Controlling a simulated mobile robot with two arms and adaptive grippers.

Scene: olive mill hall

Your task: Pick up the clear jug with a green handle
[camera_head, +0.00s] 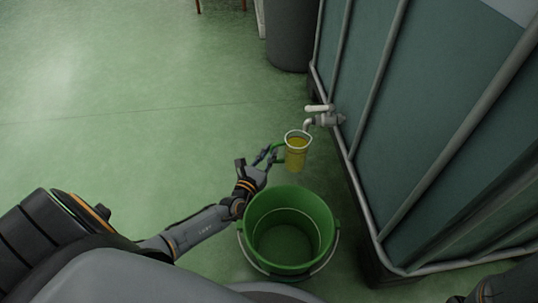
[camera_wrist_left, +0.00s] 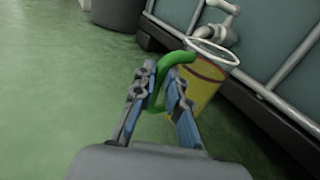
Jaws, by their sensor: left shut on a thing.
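The clear jug (camera_head: 296,152) has a green handle and holds yellow liquid. It is under the tap (camera_head: 322,117) of the large tank, beyond the green bucket's far rim. My left gripper (camera_head: 270,155) is shut on the jug's green handle (camera_wrist_left: 178,62), seen between its fingers in the left wrist view. In that view the jug (camera_wrist_left: 200,88) is to the right of my left gripper (camera_wrist_left: 164,90), its round rim below the tap (camera_wrist_left: 222,24). I cannot tell whether the jug's bottom touches anything. At the lower right edge a dark piece shows, and my right gripper is not visible.
A green bucket (camera_head: 249,228) with a wire handle stands on the floor just in front of the jug. The big tank (camera_head: 440,120) with a metal frame fills the right side. A grey bin (camera_head: 291,38) stands at the back. The green floor at left is clear.

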